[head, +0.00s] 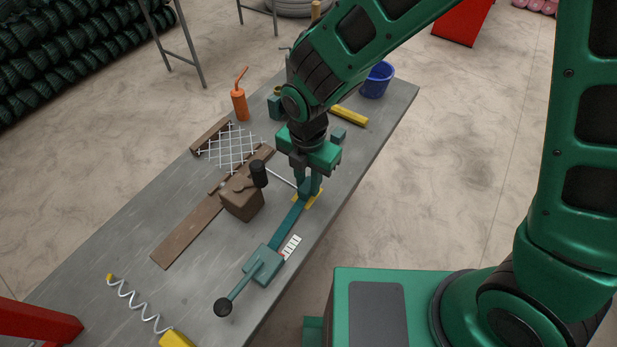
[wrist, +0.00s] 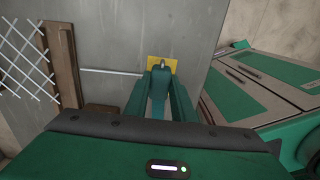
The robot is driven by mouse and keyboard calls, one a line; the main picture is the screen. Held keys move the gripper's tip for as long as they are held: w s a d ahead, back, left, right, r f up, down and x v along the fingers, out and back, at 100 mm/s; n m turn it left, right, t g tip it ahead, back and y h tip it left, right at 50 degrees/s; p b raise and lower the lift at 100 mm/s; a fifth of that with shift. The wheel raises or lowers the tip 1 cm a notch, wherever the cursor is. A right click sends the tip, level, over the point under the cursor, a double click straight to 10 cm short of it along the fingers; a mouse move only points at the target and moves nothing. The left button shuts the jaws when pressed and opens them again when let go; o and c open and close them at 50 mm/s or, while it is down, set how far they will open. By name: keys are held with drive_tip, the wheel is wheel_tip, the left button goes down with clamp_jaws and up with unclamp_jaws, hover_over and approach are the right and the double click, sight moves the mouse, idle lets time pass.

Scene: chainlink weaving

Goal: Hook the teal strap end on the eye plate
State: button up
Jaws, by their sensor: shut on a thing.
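The teal strap (head: 288,226) runs along the table from a teal tensioner block (head: 263,264) with a black-knobbed lever up to my gripper (head: 310,188). My gripper points down and is shut on the strap end, which the fingers mostly hide. The yellow eye plate (head: 317,199) lies on the table right beneath and around the fingertips. In the wrist view my gripper (wrist: 160,75) covers the near part of the eye plate (wrist: 173,63). A small part of the eye shows just beyond the tips. I cannot tell whether the strap end is on the eye.
A thin rod (head: 284,177) reaches toward the plate from the left. A brown box (head: 241,199) with a black-knobbed crank stands left of the gripper, by wire mesh (head: 231,150). A yellow bar (head: 350,116), orange bottle (head: 240,104) and blue bucket (head: 376,80) are farther back. The table's right edge is close.

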drive_tip(key=shift+f, duration=0.4)
drive_tip(key=o, duration=1.1)
drive_tip(key=shift+o, duration=0.2)
wheel_tip(320, 180, up, 11)
drive_tip(key=shift+f, duration=0.15)
drive_tip(key=shift+w, duration=0.1)
